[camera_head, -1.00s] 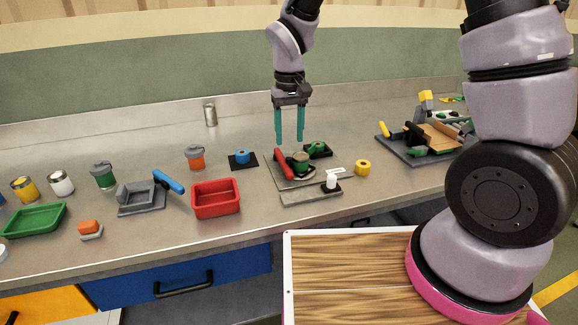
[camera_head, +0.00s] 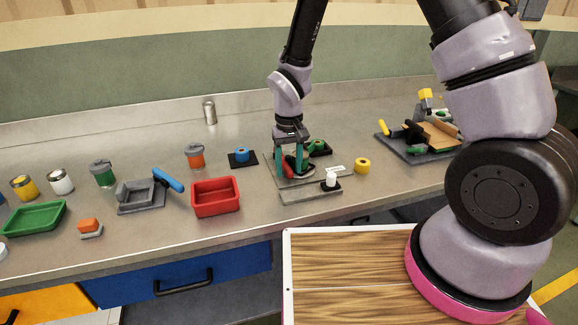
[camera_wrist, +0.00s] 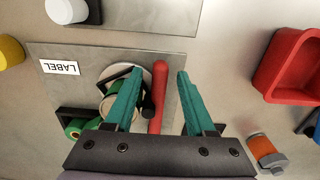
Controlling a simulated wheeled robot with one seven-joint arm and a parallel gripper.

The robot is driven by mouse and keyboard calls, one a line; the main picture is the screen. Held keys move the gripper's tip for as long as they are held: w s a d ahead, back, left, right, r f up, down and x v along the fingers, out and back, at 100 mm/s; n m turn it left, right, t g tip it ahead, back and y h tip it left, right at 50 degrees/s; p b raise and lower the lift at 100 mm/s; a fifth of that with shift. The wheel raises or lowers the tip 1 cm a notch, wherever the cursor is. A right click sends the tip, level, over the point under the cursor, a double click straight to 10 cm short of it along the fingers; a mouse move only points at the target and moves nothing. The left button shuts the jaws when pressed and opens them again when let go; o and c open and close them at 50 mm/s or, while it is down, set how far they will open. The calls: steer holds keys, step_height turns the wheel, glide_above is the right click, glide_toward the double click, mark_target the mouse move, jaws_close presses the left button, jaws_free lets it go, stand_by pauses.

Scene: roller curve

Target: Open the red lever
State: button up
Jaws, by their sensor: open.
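The red lever (camera_head: 288,170) is a rounded red bar on a grey metal plate (camera_head: 312,182), partly hidden by my gripper in the head view. In the wrist view the lever (camera_wrist: 158,98) lies between my two teal fingers, nearer the left one. My gripper (camera_head: 290,172) is lowered over the plate, pointing down. In the wrist view its fingers (camera_wrist: 160,76) are apart, and a gap shows between the lever and the right finger. A green-and-metal can (camera_wrist: 112,104) sits beside the lever, partly hidden by the left finger.
A white label (camera_wrist: 60,67) lies on the plate. A red tray (camera_head: 216,197) and a blue-handled grey fixture (camera_head: 142,197) stand to the left. A yellow cylinder (camera_head: 362,165) is close on the right. A green part (camera_head: 319,148) sits behind the plate.

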jaws_close()
stand_by(1.3)
